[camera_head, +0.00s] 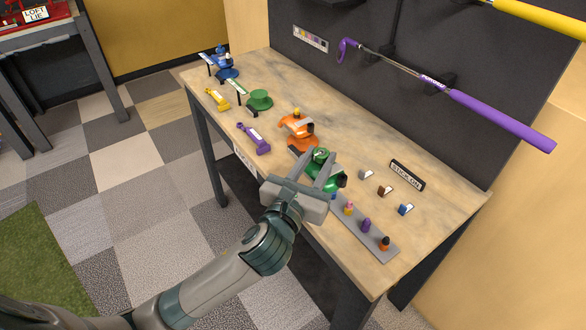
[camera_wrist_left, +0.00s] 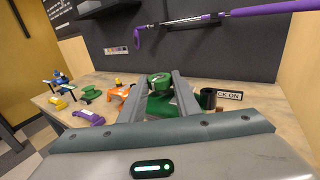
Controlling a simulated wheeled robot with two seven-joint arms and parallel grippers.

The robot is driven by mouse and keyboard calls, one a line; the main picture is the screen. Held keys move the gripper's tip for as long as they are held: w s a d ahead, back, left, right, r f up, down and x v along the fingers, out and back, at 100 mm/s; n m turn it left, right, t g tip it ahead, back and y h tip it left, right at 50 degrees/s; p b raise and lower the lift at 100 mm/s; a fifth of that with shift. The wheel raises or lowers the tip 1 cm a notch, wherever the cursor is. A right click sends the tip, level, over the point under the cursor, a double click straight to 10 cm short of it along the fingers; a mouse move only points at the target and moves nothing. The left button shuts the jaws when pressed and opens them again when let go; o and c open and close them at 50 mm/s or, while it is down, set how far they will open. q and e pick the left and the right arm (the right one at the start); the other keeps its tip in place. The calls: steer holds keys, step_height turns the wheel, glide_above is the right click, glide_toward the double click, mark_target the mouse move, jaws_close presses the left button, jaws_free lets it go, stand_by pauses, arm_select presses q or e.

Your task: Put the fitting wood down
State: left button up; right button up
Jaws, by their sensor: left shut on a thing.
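The green fitting wood (camera_head: 325,179) is a rounded green piece with a small round green top, over the wooden workbench (camera_head: 441,205). My left gripper (camera_head: 314,154) is shut on it, with one finger on each side. In the left wrist view the green wood (camera_wrist_left: 160,105) shows between the two fingers (camera_wrist_left: 161,82), its round top above them. A dark green tube-like part (camera_wrist_left: 207,98) shows to its right. The gripper hides part of the wood, and I cannot tell whether it touches the bench. My right gripper is not in view.
An orange piece (camera_head: 296,126) stands just behind the gripper. Purple (camera_head: 255,140), yellow (camera_head: 216,99), green (camera_head: 260,100) and blue (camera_head: 226,70) pieces stand farther left. A grey rail (camera_head: 376,254) with small coloured pieces and a STICK ON sign (camera_head: 407,174) lie right. A purple club (camera_head: 497,117) hangs above.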

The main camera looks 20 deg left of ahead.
arm_select(q)
steer(key=w+a+f, duration=0.5)
steer(key=a, duration=0.2)
steer(key=shift+w+a+f+p, duration=0.2)
steer(key=shift+w+f+p, duration=0.1)
steer(key=shift+p, duration=0.15)
steer(key=shift+f, duration=1.95)
steer(key=shift+f, duration=0.15)
steer(key=o, duration=1.1)
steer(key=shift+o, duration=0.2)
